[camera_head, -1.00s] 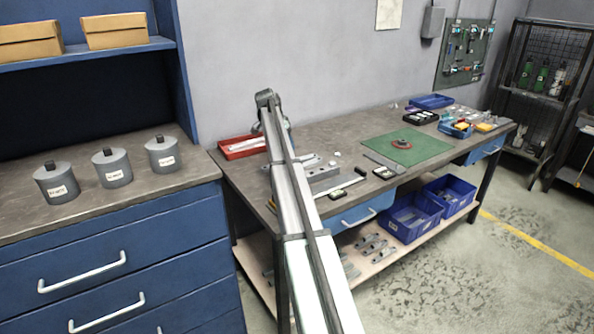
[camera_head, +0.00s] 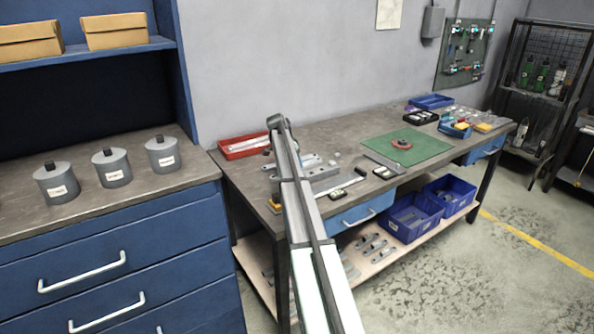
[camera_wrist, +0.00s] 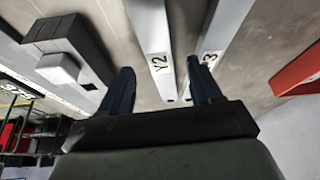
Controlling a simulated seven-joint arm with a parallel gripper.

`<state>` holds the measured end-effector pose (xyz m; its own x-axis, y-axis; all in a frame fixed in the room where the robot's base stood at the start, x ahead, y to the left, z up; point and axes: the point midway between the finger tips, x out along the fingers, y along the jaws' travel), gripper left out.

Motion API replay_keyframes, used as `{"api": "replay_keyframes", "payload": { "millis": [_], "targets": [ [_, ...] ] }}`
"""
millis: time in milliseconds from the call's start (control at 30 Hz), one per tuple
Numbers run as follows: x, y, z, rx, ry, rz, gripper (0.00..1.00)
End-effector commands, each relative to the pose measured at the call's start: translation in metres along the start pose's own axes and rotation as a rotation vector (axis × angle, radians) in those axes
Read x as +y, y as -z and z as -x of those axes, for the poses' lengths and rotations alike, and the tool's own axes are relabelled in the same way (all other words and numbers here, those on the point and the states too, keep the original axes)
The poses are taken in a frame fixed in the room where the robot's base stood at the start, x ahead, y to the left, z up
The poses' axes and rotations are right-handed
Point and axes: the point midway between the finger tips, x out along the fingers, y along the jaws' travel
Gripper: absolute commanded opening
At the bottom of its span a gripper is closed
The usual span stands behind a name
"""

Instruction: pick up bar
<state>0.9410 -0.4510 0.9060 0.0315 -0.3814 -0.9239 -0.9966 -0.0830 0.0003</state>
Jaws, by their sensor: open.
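In the wrist view my gripper (camera_wrist: 160,68) is open, with its two dark fingers apart. A light grey bar marked Y2 (camera_wrist: 149,25) lies on the bench and shows between the fingers. A second grey bar (camera_wrist: 228,28), its mark ending in 3, lies beside it, behind the right fingertip. I cannot tell how high the fingers are above the bars. In the head view, light grey bars (camera_head: 310,160) lie on the left part of the bench, partly hidden by my arm. My gripper is hidden there behind the arm.
A red tray (camera_head: 240,151) stands at the bench's back left; its edge shows in the wrist view (camera_wrist: 298,72). A dark grey block with a light grey piece (camera_wrist: 58,68) lies left of the fingers in the wrist view. A green mat (camera_head: 425,148) lies farther right.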

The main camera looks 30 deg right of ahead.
Motion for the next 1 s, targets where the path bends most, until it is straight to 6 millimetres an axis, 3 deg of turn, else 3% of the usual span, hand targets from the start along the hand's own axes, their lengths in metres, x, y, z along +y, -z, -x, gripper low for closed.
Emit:
{"api": "replay_keyframes", "payload": {
  "millis": [133, 400, 1000],
  "targets": [
    [0.0, 0.0, -0.02, 0.0, -0.001, 0.0, 0.64],
    [0.0, 0.0, -0.024, 0.0, 0.0, 0.0, 0.64],
    [0.0, 0.0, -0.024, 0.0, 0.0, 0.0, 0.07]
  ]
}}
